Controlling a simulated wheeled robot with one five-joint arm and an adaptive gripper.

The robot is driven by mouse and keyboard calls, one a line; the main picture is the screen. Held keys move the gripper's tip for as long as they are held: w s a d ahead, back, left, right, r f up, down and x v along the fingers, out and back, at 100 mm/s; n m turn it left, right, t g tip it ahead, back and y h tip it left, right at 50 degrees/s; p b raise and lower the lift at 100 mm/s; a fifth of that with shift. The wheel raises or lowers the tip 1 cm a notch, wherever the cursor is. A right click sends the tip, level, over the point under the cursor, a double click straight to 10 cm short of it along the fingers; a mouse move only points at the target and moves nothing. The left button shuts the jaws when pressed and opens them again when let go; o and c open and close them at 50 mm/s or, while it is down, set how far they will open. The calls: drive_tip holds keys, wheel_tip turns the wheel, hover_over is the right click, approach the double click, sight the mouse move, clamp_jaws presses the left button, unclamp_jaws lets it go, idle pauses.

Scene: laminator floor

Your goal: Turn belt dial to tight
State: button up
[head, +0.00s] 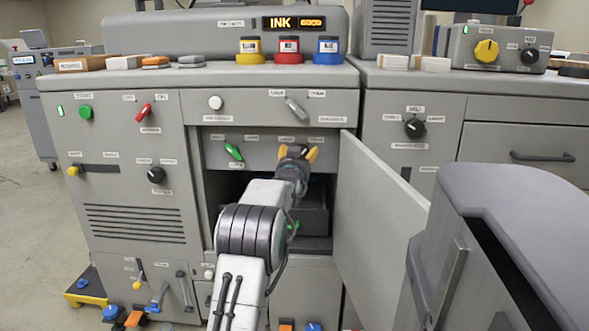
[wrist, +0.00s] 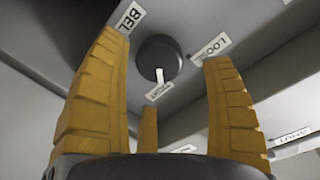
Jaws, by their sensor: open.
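In the wrist view the belt dial (wrist: 158,57) is a dark round knob on a grey panel. A "BEL…" label (wrist: 130,17), partly hidden by a finger, is at its upper left. A "LOOSE" label (wrist: 210,48) is at its right. A third label (wrist: 158,91), too blurred to read, is below it. A short white mark shows on the dial's lower edge, towards that third label. My gripper (wrist: 165,75) is open, its yellow fingers on either side of the dial in the picture, with no clear contact. In the head view my gripper (head: 297,153) hides the dial at the recessed panel.
A green switch (head: 233,151) is left of my gripper on the same panel. An opened door (head: 375,215) stands to the right of the recess. Another black dial (head: 414,127) is on the right cabinet.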

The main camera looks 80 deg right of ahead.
drive_tip(key=a, duration=0.9)
drive_tip(key=shift+r, duration=0.25)
idle(0.6)
